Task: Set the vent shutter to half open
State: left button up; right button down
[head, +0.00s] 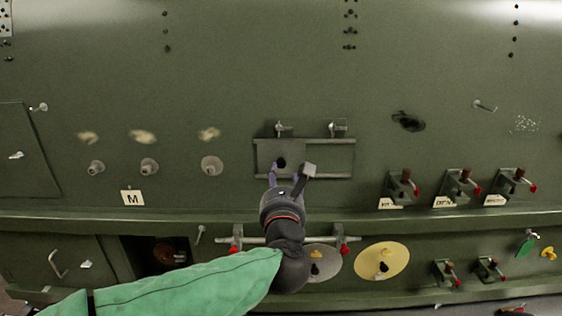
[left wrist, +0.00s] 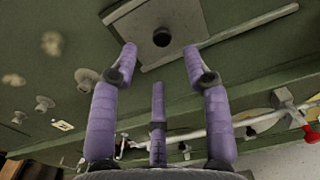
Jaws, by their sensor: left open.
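The vent shutter (head: 267,150) is a grey-green sliding plate with a dark round knob (head: 281,162). It sits at the left end of a framed track (head: 335,176) on the green wall, and the right part of the track is uncovered by it. In the left wrist view the shutter plate (left wrist: 140,28) and its knob (left wrist: 161,37) lie just beyond my fingertips. My left gripper (head: 287,172) is open, its purple fingers spread below and around the knob. In the left wrist view the open gripper (left wrist: 160,62) shows a gap to the knob. My right gripper is not in view.
Grey round studs (head: 211,166) are to the left, and red-tipped toggle clamps (head: 402,186) to the right. A horizontal bar (head: 256,240) and yellow disc (head: 382,261) are below.

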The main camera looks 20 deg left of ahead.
aim_at(281, 164)
pick_arm(q)
jog(key=p+x, duration=0.1)
jog(key=x, duration=0.4)
jog(key=shift+w+f, duration=0.1)
jog(key=shift+w, duration=0.25)
jog(key=shift+w+a+p, duration=0.25)
jog(key=shift+w+p, duration=0.1)
jog(key=shift+w, duration=0.2)
jog(key=shift+w+a, duration=0.1)
jog(key=shift+w, duration=0.45)
jog(key=shift+s, duration=0.1)
grip_shut()
